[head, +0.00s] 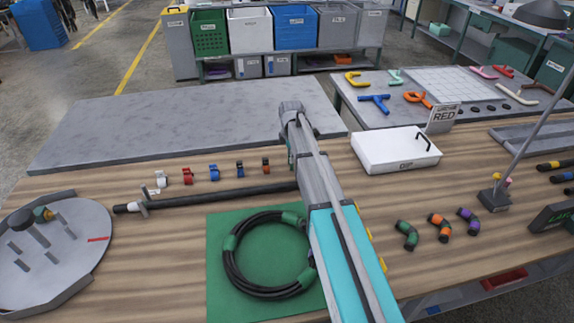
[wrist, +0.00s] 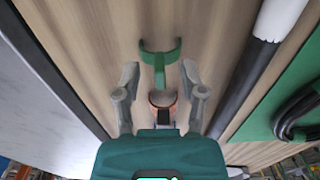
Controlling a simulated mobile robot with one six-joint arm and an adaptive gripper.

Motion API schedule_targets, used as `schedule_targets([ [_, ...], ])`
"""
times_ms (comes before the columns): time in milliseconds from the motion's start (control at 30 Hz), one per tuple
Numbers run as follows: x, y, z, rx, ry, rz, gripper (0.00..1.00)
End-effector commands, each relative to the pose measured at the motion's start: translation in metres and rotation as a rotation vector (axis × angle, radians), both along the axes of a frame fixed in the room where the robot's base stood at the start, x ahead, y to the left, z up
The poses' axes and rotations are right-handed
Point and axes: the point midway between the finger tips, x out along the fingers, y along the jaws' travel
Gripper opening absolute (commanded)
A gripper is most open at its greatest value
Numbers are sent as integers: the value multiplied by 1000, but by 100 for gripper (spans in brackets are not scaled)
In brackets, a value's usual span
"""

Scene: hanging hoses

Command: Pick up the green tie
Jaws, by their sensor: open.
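The green tie (wrist: 160,62) shows in the wrist view as a C-shaped clip with a stem, on the wooden bench top. Its open C points away from my gripper. My gripper (wrist: 160,70) is open, with one finger on each side of the tie's stem and the C just beyond the fingertips. I cannot tell whether the fingers touch it. An orange and grey tie (wrist: 163,100) shows nearer the palm, partly hidden by the gripper body. In the head view I cannot make out the green tie or the fingers; my arm covers that spot.
A row of white, red, blue and orange ties (head: 213,173) stands left of my arm. A dark rod (head: 220,196) lies in front of them. A coiled black hose (head: 232,265) lies on a green mat (head: 217,305). A white box (head: 380,155) is to the right.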

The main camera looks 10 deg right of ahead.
Motion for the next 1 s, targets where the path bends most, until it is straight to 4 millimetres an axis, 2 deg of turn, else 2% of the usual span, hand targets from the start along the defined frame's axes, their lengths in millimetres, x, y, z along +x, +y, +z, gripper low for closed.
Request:
schedule_targets([
  [133,0,0,-7,0,0,0,53],
  [733,0,0,-6,0,0,0,53],
  [767,0,0,-6,0,0,0,51],
  [1000,0,0,-6,0,0,0,6],
])
